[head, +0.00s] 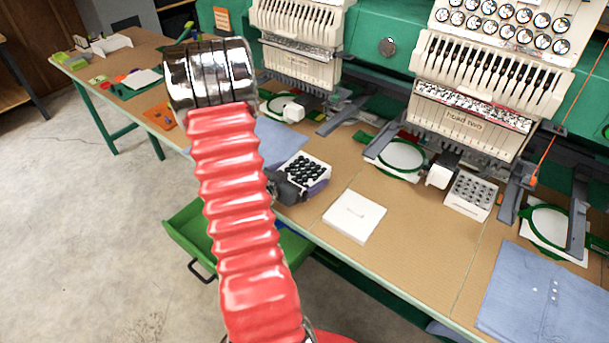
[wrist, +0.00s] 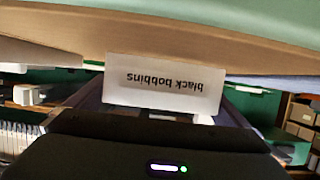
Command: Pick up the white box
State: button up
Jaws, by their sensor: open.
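A flat, closed white box (head: 355,215) lies on the tan worktop (head: 405,260) near its front edge, with a small faint mark on its lid. To its left, a white box of black bobbins (head: 318,184) sits on the worktop. My gripper (head: 288,188) is open, a dark shape at the front left of the bobbin box, partly behind my red arm. The head view does not show clearly whether they touch. In the wrist view, a white panel reading "black bobbins" (wrist: 163,86) appears upside down, close ahead of the dark gripper housing.
A green drawer (head: 190,238) stands open below the worktop's left part. Embroidery heads (head: 480,90) stand along the back. Bare worktop surrounds the flat white box.

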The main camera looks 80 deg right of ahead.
jog(key=shift+s+d+f, duration=0.15)
jog(key=shift+d, duration=0.25)
jog(key=c, duration=1)
jog(key=shift+c, duration=0.2)
jog(key=shift+r, duration=1.3)
jog(key=w+a, duration=0.3)
jog(key=a, duration=0.5)
jog(key=w+a, duration=0.4)
jog(key=a, duration=0.4)
jog(key=shift+a+r, duration=0.3)
jog(key=shift+r, duration=0.15)
